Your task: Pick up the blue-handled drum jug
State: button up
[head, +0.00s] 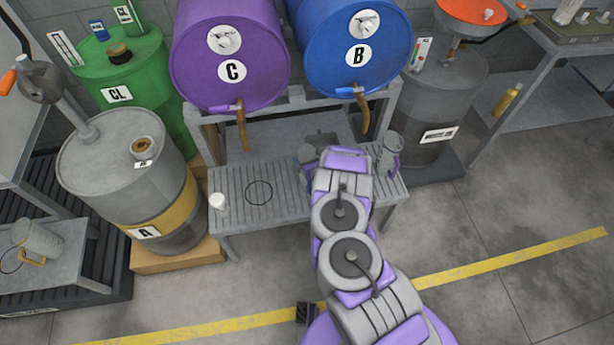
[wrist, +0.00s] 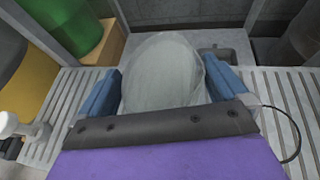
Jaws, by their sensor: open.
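In the wrist view a translucent grey jug (wrist: 163,72) fills the space between the two blue fingers of my gripper (wrist: 162,88). The fingers are open, one on each side of the jug. I cannot tell whether they touch it. The jug's handle is hidden, so its colour does not show. In the head view my arm covers most of this spot on the slatted bench (head: 236,176), below and between purple drum C (head: 231,50) and blue drum B (head: 352,45).
A jug with a purple handle (head: 391,150) stands at the bench's right end. A small white object (head: 217,201) and a thin black ring (head: 259,192) are on its left part. Grey drum A (head: 125,190) stands left. A yellow-handled jug (head: 38,236) is far left.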

jog(key=shift+w, duration=0.1)
jog(key=c, duration=1.3)
